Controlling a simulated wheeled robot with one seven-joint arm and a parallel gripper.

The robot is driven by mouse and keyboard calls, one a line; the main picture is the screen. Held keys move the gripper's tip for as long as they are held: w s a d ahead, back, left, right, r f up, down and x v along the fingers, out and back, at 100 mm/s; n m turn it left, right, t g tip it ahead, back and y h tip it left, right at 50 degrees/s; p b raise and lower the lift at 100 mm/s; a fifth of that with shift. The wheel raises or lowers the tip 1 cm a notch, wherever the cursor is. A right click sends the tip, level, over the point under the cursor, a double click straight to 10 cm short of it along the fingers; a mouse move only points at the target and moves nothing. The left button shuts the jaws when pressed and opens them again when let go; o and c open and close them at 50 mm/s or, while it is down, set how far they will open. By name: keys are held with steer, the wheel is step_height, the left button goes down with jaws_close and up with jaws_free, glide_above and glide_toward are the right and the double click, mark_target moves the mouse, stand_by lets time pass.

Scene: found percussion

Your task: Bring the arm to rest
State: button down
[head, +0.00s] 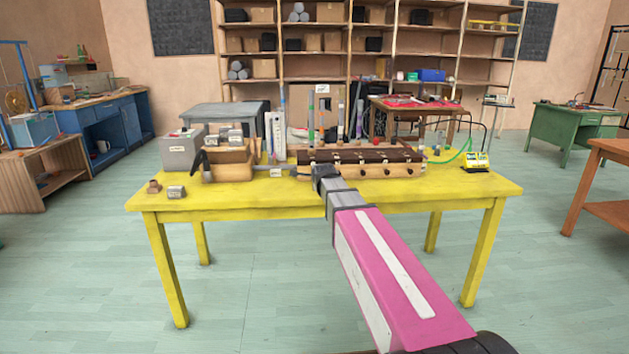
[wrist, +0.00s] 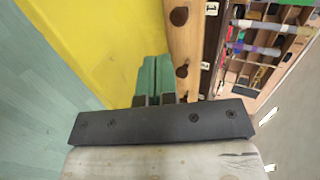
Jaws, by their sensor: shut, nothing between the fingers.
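My pink and white arm reaches forward from the lower right over the yellow table (head: 440,182). My gripper (head: 322,172) is at the front of the long wooden box (head: 372,172) with round dark knobs; I cannot tell in the head view whether it touches the box. In the wrist view my gripper (wrist: 154,60) has its green fingers together and empty, beside the box's knobbed front (wrist: 184,45). The yellow tabletop (wrist: 100,35) lies under and left of the fingers.
On the table, a wooden tray (head: 232,172) and a grey box (head: 180,154) stand left. Upright tubes rise behind the long box. Floor (head: 80,270) is clear around the table; a green desk (head: 560,130) stands far right.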

steer(key=v, duration=0.5)
steer(key=s+d+f+n+g, duration=0.4)
steer(key=s+f+n+g, duration=0.2)
steer(key=s+f, duration=0.8)
steer(key=s+d+f+n+g, duration=0.4)
steer(key=s+f+n+g, duration=0.2)
steer(key=s+f+n, duration=0.5)
steer(key=s+f, duration=0.3)
steer(key=s, duration=0.1)
steer(key=shift+f+h, duration=0.2)
steer(key=shift+h, duration=0.1)
steer(key=shift+w, duration=0.15)
